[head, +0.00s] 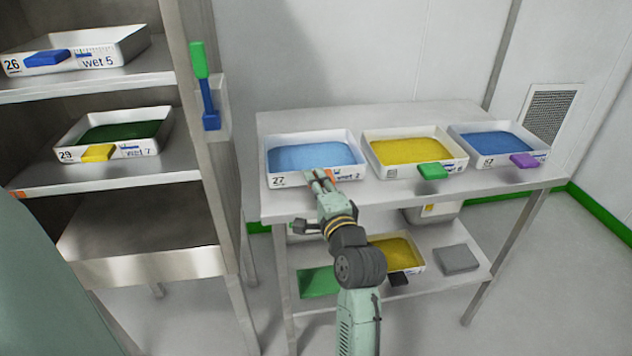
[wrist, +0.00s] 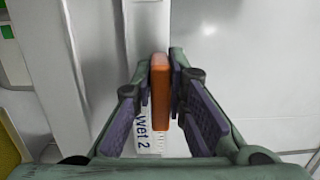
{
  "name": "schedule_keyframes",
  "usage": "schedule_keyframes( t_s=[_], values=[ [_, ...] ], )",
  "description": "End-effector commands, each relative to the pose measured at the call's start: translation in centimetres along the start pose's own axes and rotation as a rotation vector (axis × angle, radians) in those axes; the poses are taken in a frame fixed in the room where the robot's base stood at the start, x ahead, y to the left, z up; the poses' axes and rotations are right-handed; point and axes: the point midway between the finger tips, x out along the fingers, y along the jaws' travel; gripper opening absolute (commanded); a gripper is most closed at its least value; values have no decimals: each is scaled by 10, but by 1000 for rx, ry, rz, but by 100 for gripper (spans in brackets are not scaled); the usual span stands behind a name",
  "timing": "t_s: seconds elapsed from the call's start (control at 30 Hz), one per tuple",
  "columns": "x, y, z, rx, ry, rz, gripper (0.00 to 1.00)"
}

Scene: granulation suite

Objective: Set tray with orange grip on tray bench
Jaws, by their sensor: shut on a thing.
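The tray marked 27 and "wet 2" (head: 275,181) is white with light blue contents. It sits level at the left end of the bench top (head: 385,193); I cannot tell whether it bears fully on it.
A yellow-filled tray with a green grip (head: 432,171) and a blue-filled tray with a purple grip (head: 523,160) stand to the right on the bench. A lower shelf holds more items. A rack (head: 200,230) with trays stands at left.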

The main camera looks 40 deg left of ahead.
Motion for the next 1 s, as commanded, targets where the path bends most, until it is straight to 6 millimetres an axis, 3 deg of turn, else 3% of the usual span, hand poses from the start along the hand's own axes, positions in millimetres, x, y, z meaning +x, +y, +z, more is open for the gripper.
schedule_keyframes(
  t_s=[0.03, 0.07, 0.4, 0.7, 1.0],
  values=[
    [0, -2, 0, -1, 0, -3, 0],
    [0, -2, 0, -1, 0, -3, 14],
    [0, -1, 0, -1, 0, -2, 36],
    [-4, 2, 0, 1, 1, 4, 36],
    [-50, 1, -1, 1, 3, 2, 36]
  ],
)
